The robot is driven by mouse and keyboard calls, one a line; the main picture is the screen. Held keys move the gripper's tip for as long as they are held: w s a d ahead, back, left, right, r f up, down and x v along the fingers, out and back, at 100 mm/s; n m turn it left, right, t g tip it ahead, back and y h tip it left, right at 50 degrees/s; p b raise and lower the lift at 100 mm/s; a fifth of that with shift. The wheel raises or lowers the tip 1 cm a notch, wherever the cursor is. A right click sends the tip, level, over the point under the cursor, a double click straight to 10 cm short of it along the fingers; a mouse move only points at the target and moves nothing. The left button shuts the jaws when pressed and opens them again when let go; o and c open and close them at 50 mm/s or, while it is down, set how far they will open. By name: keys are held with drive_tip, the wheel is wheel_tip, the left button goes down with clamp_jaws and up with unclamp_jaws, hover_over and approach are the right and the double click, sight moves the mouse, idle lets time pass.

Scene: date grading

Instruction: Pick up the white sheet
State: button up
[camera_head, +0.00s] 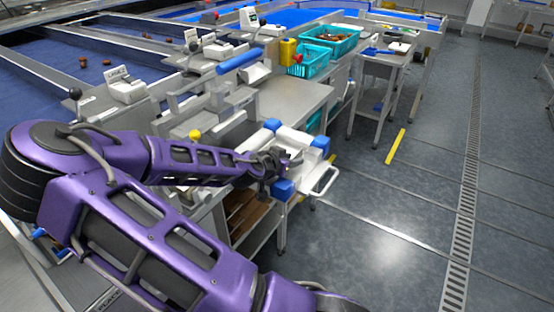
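My purple arm reaches from the left to the middle of the view. Its dark gripper (285,162) is at a white frame with blue corner blocks (318,144) at the end of the near workbench. The fingers are small and partly lost against the frame, so I cannot tell whether they are open or shut, or whether they touch it. I cannot clearly make out a white sheet.
Teal crates (310,62) stand on the bench beyond the gripper, one holding brown dates (328,38). A yellow bin (288,51) is beside them. A metal side table (378,66) stands farther back.

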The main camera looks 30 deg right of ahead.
clamp_jaws()
idle(0.3)
